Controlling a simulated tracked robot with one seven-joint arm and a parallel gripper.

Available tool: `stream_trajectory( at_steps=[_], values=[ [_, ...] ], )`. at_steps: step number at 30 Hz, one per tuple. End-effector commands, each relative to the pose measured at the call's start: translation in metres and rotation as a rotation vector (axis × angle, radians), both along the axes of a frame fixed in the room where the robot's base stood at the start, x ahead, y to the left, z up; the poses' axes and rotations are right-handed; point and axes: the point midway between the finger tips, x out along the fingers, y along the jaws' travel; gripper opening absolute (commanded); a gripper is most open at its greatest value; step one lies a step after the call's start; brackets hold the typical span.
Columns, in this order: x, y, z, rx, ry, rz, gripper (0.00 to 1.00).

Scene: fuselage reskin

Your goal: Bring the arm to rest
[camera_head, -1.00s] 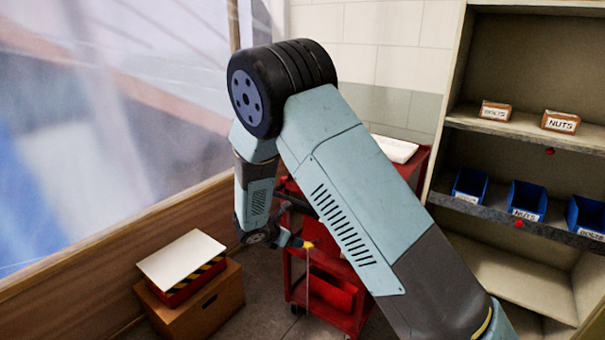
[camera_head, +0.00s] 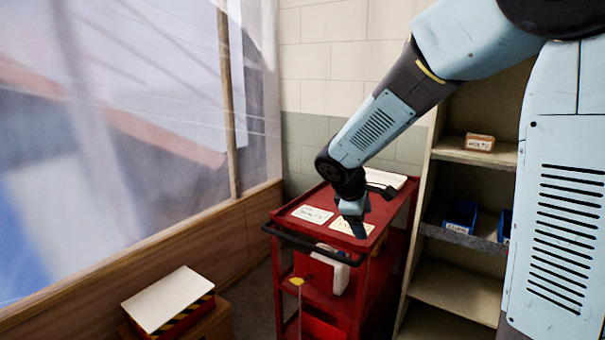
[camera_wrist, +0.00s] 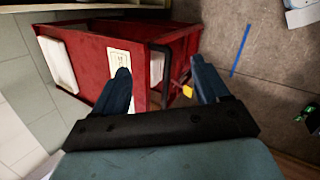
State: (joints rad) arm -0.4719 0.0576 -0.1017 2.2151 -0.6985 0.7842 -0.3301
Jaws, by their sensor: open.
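My arm crosses the right side of the head view, with its forearm angled down to the left. My gripper (camera_head: 355,217) is in front of or above the top of the red cart (camera_head: 318,190); the exact gap cannot be told. In the wrist view my gripper (camera_wrist: 160,88) shows two blue fingers spread apart with nothing between them that it holds. The red cart (camera_wrist: 85,62) lies beyond the fingers there.
Flat cards (camera_head: 312,214) lie on the cart top. A shelf (camera_head: 462,152) with blue bins (camera_head: 461,216) and a small box (camera_head: 479,142) stands at right. A white-topped striped box (camera_head: 168,298) sits at lower left. A yellow-tipped item (camera_head: 297,281) shows by the cart.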

Motion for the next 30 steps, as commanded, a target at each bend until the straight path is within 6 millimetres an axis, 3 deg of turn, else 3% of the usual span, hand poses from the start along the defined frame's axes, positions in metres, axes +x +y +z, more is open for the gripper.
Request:
stream_trajectory(
  at_steps=[6, 15, 23, 30],
  values=[
    [-0.046, -0.038, 0.040, 0.159, -0.067, -0.226, 0.74],
    [-0.114, -0.073, 0.078, 0.375, -0.155, -0.511, 0.74],
    [-0.174, -0.087, 0.099, 0.562, -0.232, -0.736, 0.74],
    [-0.223, -0.089, 0.110, 0.724, -0.296, -0.910, 0.74]
  ],
)
